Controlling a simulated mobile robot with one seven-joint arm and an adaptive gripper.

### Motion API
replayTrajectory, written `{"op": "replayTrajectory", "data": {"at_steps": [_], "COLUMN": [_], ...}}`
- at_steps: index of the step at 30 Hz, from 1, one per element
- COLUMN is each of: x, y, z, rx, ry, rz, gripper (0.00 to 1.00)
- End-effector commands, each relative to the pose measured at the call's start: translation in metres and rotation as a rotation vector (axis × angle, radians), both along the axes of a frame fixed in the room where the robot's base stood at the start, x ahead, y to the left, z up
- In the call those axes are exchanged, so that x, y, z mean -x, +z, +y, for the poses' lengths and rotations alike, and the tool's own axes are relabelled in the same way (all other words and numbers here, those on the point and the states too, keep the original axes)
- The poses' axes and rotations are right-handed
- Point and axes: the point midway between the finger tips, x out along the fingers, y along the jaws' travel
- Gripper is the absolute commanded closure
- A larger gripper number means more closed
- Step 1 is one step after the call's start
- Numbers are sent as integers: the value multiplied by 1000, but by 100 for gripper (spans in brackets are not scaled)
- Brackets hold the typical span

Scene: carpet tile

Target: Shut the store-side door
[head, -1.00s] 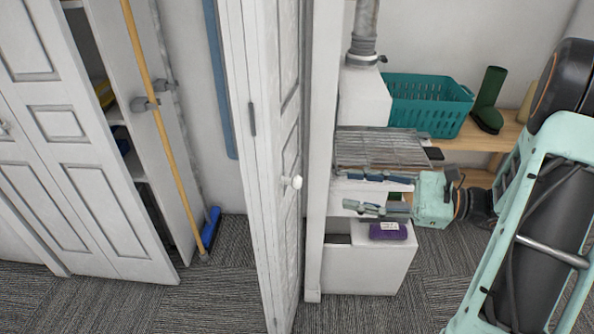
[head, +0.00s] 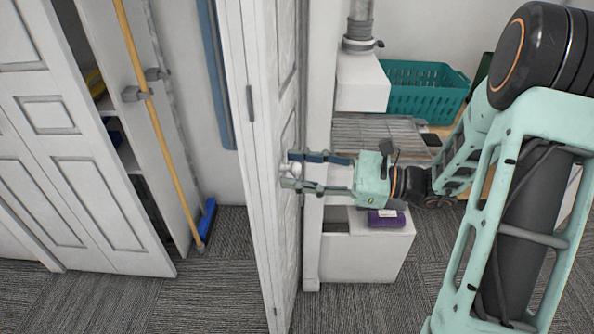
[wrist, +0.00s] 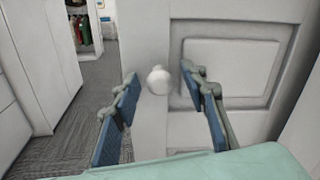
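The white panelled door (head: 284,95) stands edge-on in the middle of the head view, open. Its round white knob (head: 289,168) is on the right-hand face. My gripper (head: 288,170) reaches in from the right, with its two blue-padded fingers open above and below the knob in the head view. In the wrist view the knob (wrist: 158,80) sits between the spread fingers (wrist: 160,90), in front of the door panel (wrist: 240,70). The fingers do not close on it. Whether they touch it I cannot tell.
A white cabinet with panelled doors (head: 85,190) and a blue broom (head: 205,222) stand at left. At right are a teal basket (head: 425,92), a white bin unit (head: 365,255) and a purple item (head: 387,217). Carpet (head: 225,275) is clear left of the door.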

Motion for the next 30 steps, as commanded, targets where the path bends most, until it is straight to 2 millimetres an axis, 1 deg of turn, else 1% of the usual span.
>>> {"op": "replayTrajectory", "data": {"at_steps": [3, 9, 11, 20, 21, 30], "x": [-1, -1, -1, -1, -1, -1], "y": [0, 0, 0, 0, 0, 0], "z": [3, 3, 3, 3, 3, 3], "rx": [1, 1, 1, 1, 1, 1], "ry": [0, 0, 0, 0, 0, -1], "rz": [0, 0, -1, -1, -1, -1], "gripper": [60, 60, 66, 99, 100, 100]}}
